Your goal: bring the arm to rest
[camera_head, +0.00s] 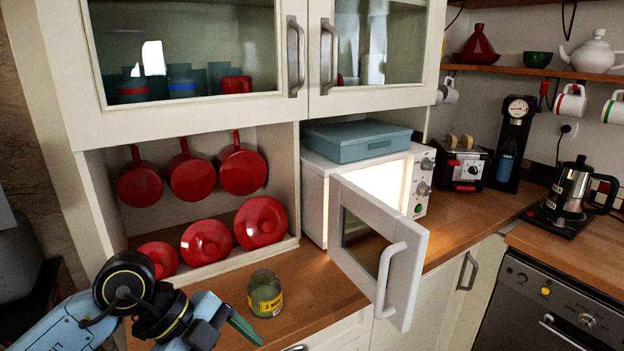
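My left arm enters from the lower left, and its gripper (242,328) is low over the front edge of the wooden counter. One teal finger shows edge-on, so its opening is unclear. Nothing is visible in it. A glass jar (265,294) with a yellow label stands upright on the counter just beyond the gripper, apart from it. The white microwave (314,204) stands behind to the right, with its door (384,240) swung open toward me and its inside lit. My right gripper is out of view.
A blue-grey box (357,141) lies on the microwave. Red pans (191,177) and lids (206,242) fill the niche at left. A toaster (463,163), coffee maker (512,145) and moka pot (570,187) stand at right. The open door juts over the counter edge.

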